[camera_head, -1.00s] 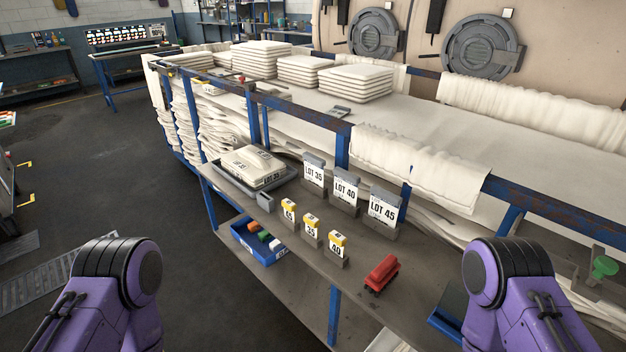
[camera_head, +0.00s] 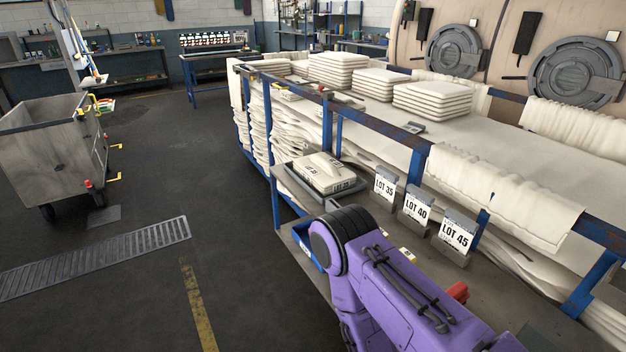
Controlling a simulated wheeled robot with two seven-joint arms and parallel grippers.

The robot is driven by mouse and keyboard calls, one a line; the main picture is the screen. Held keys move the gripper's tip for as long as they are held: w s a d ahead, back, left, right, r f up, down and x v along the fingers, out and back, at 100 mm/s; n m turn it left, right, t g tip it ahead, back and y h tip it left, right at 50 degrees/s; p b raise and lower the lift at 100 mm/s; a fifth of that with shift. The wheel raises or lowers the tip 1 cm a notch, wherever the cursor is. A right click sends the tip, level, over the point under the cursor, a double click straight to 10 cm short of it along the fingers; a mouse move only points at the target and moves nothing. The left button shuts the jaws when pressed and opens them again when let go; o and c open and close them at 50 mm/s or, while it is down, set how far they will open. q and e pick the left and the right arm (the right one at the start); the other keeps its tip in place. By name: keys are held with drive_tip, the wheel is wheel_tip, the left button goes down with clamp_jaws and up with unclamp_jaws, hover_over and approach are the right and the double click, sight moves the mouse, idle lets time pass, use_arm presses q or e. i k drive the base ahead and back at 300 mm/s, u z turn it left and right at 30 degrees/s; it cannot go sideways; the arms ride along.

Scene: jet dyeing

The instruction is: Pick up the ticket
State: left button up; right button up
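Three printed cards stand in grey holders on the side shelf: LOT 35 (camera_head: 385,187), LOT 40 (camera_head: 416,208) and LOT 45 (camera_head: 456,237). I cannot tell from the view which item is the ticket. A labelled folded white cloth (camera_head: 325,170) lies in a grey tray (camera_head: 294,187) left of the cards. One purple arm of mine rises from the bottom right, in front of the shelf. Neither gripper is in view.
A long blue-framed table with white fabric (camera_head: 480,142) and folded stacks (camera_head: 433,99) stands behind the cards. A red object (camera_head: 458,291) shows beside my arm. A grey cart (camera_head: 55,150) stands at left. The floor between cart and table is clear.

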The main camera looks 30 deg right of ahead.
sight(386, 181)
drive_tip(key=u, duration=0.15)
drive_tip(key=i, duration=3.9)
drive_tip(key=z, duration=3.45)
